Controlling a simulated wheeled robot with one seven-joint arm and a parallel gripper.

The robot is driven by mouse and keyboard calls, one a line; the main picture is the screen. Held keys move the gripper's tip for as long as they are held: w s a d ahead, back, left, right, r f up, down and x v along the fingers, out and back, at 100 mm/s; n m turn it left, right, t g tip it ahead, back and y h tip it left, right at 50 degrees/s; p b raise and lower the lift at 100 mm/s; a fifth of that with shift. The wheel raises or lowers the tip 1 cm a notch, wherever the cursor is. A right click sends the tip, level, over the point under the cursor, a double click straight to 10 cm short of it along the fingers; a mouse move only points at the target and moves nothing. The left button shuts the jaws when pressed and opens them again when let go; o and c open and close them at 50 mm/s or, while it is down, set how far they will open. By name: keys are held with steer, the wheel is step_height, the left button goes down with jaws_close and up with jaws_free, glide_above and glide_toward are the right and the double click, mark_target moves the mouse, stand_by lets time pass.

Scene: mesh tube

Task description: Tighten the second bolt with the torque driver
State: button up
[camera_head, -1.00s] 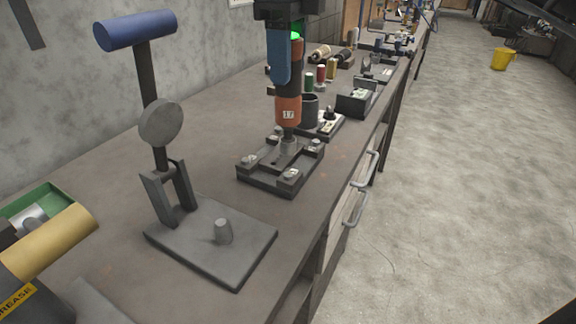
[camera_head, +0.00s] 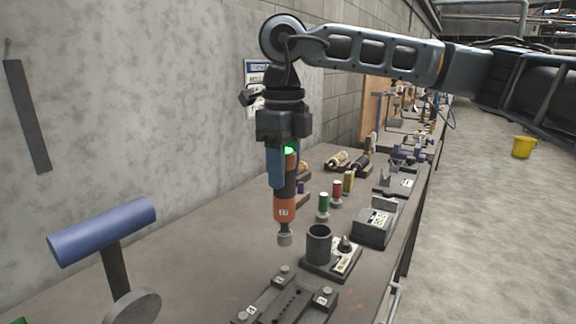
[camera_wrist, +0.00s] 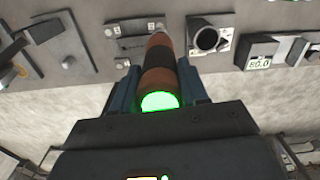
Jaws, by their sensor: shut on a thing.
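My gripper (camera_head: 283,178) is shut on the torque driver (camera_head: 285,212), orange and black with a lit green ring. The driver hangs nearly upright, its grey socket (camera_head: 285,238) clear of the parts below. A dark bolt fixture (camera_head: 290,306) lies on the bench below, partly cut off by the head view's lower edge. Corner bolts show at its back (camera_head: 285,270) and right (camera_head: 326,291), with small white tags. In the wrist view, the blue fingers flank the driver (camera_wrist: 160,68), which covers part of the fixture (camera_wrist: 136,46).
A dark cup on a stand (camera_head: 318,245) and a display box (camera_head: 374,224) stand right of the driver. Small coloured bottles (camera_head: 337,190) are behind. A blue-handled lever (camera_head: 103,232) rises at the left near the wall. The aisle floor at right is clear around a yellow bucket (camera_head: 523,147).

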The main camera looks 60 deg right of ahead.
mark_target(285, 205)
steer(key=shift+f+b, duration=0.9)
steer(key=shift+f, duration=1.6)
steer(key=shift+f+b, duration=0.7)
steer(key=shift+b, duration=1)
steer(key=shift+f+b, duration=0.55)
steer(key=shift+b, duration=0.1)
steer(key=shift+f+b, duration=0.15)
steer(key=shift+b, duration=0.95)
stand_by(1.2)
